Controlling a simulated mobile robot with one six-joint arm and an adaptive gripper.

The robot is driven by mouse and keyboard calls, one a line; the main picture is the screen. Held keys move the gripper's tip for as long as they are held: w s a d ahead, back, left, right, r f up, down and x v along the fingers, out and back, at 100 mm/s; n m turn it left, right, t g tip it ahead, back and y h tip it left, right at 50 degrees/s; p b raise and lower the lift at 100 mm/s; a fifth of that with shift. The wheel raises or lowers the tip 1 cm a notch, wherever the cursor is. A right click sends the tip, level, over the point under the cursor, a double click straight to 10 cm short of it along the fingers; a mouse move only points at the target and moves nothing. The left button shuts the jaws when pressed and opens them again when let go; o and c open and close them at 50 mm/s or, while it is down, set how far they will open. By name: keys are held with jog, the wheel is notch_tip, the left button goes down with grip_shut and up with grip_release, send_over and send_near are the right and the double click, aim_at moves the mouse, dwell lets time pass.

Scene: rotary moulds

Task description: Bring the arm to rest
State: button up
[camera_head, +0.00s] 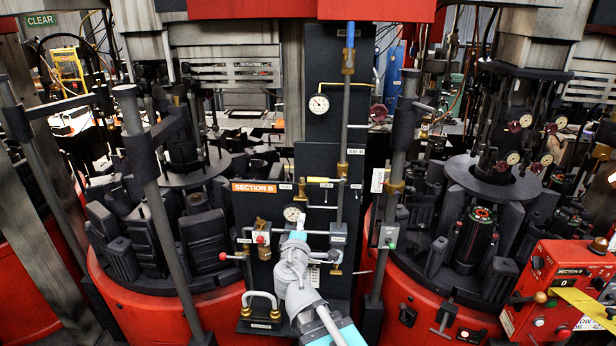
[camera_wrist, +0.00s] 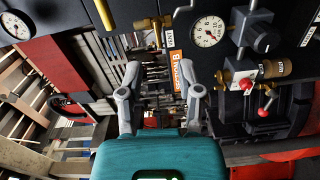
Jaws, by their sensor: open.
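My arm (camera_head: 300,275), grey with teal covers, reaches up from the bottom centre of the head view. It is in front of the dark control panel (camera_head: 325,110) between two moulds. My gripper (camera_wrist: 160,95) shows in the wrist view with its two grey fingers spread apart and nothing between them. Its teal body fills the bottom of that view. In the head view I cannot make out the fingers. The orange "SECTION B" label (camera_wrist: 180,76) appears beyond the fingers, tilted, and also in the head view (camera_head: 260,187).
The panel carries gauges (camera_head: 292,213), pipes and a red-knobbed valve (camera_head: 262,240) close to my arm. Rotary moulds stand left (camera_head: 190,285) and right (camera_head: 480,235) on red bases. A red control box (camera_head: 560,290) is at lower right. Steel posts (camera_head: 160,215) flank the panel.

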jog(key=s+d+f+m+g+h+b, duration=0.1)
jog(key=d+f+m+g+h, duration=0.3)
jog(key=d+f, duration=0.4)
jog(key=s+d+f+m+g+h+b, duration=0.1)
jog(key=d+f+m+g+b, duration=0.1)
jog(key=d+f+m+g, duration=0.6)
jog(key=s+d+f+m+g+y+b, duration=0.1)
jog(key=s+d+f+m+g+y, duration=0.1)
jog(key=s, duration=0.4)
jog(key=s+d+f+m+g+y+b, duration=0.1)
jog(key=s+d+f+m+g+y, duration=0.1)
jog(key=s+f, duration=0.4)
jog(key=shift+d+g+y+b, duration=0.3)
jog(key=shift+d+g+y, duration=0.6)
jog(key=shift+d+y, duration=0.1)
jog(key=shift+w, duration=0.15)
